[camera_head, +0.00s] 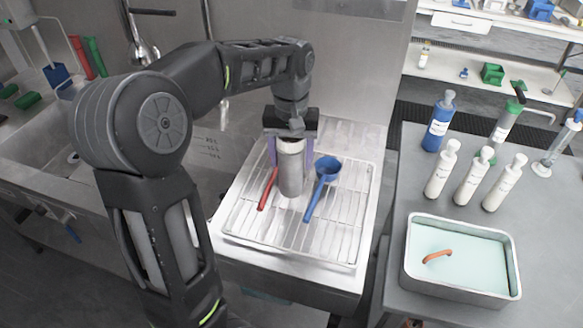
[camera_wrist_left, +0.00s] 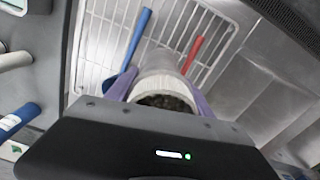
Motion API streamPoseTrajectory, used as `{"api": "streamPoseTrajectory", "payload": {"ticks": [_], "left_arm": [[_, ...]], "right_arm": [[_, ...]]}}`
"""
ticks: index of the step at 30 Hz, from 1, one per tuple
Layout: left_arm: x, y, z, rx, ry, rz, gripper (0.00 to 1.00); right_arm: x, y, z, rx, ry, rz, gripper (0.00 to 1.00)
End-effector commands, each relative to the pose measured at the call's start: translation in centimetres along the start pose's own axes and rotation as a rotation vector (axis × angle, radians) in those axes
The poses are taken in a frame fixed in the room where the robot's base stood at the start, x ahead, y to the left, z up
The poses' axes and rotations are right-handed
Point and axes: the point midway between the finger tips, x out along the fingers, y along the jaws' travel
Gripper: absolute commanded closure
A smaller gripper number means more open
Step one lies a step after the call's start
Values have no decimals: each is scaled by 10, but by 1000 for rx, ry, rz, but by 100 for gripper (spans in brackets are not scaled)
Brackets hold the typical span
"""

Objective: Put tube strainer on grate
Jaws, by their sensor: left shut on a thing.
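My left gripper (camera_head: 290,148) is shut on a grey metal tube strainer (camera_head: 291,172), with its purple fingers on either side of the upper part. The strainer is upright over the middle of the wire grate (camera_head: 335,226); I cannot tell whether its bottom touches the wires. In the left wrist view, the tube strainer (camera_wrist_left: 164,88) shows a pale rim and dark contents between the fingers of the left gripper (camera_wrist_left: 163,92). A red-handled tool (camera_head: 268,190) lies on the grate left of it, and a blue scoop (camera_head: 325,172) lies to its right. My right gripper is not visible.
A sink (camera_head: 70,155) is at the left. On the right-hand table stand several bottles, one of them blue (camera_head: 437,125), and a metal tray (camera_head: 412,262) with pale green liquid and an orange curved piece (camera_head: 437,257). The front of the grate is clear.

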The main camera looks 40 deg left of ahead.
Motion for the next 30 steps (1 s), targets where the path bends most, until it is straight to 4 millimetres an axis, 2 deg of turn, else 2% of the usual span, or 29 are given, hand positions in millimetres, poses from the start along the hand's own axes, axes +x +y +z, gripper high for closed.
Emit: {"api": "streamPoseTrajectory", "payload": {"ticks": [5, 12, 24, 25, 30], "left_arm": [[4, 0, 0, 0, -1, 0, 95], [34, 0, 1, 0, -2, 0, 95], [41, 0, 0, 0, 1, 1, 95], [41, 0, 0, 0, 0, 1, 39], [40, 0, 0, 0, 0, 0, 25]], "right_arm": [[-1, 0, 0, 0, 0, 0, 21], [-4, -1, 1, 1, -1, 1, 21], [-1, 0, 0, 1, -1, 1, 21], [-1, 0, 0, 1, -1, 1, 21], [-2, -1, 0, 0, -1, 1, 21]]}}
